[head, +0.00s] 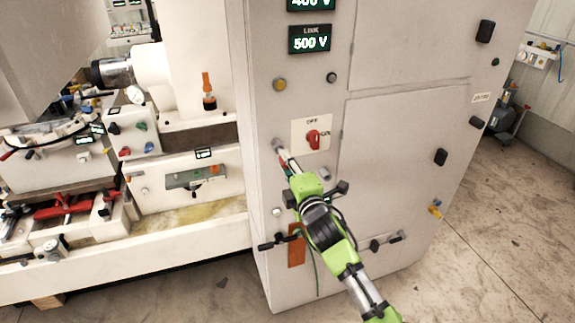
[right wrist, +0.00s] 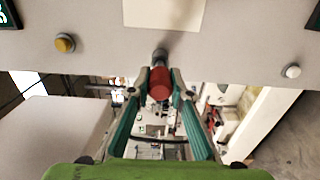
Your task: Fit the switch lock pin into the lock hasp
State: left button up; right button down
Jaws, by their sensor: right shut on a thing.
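My right gripper (head: 284,161) is at the front of the tall white cabinet, just left of and below the red rotary switch (head: 313,139) on its pale OFF/ON plate. In the right wrist view the gripper (right wrist: 160,90) is shut on a red cylindrical piece, which I take as the lock pin (right wrist: 160,84). A short grey metal part (right wrist: 160,56) stands between the red piece and the cabinet face. It shows as a grey stub (head: 278,145) in the head view. I cannot tell whether it is the hasp or part of the pin, or how deep any fit is. My left gripper is not in view.
The cabinet (head: 262,220) has a yellow button (head: 279,84), a dark button (head: 331,77) and a white button (head: 276,211). A black handle (head: 272,244) juts out low on it. A white machine bench (head: 180,245) stands left. Open floor (head: 500,230) lies right.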

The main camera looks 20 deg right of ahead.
jog(key=shift+w+b, duration=0.45)
jog(key=shift+w, duration=1)
jog(key=c, duration=1.8)
grip_release()
jog(key=shift+o, duration=0.2)
jog(key=shift+s, duration=0.55)
jog(key=s, duration=1.1)
jog(key=shift+d, duration=0.15)
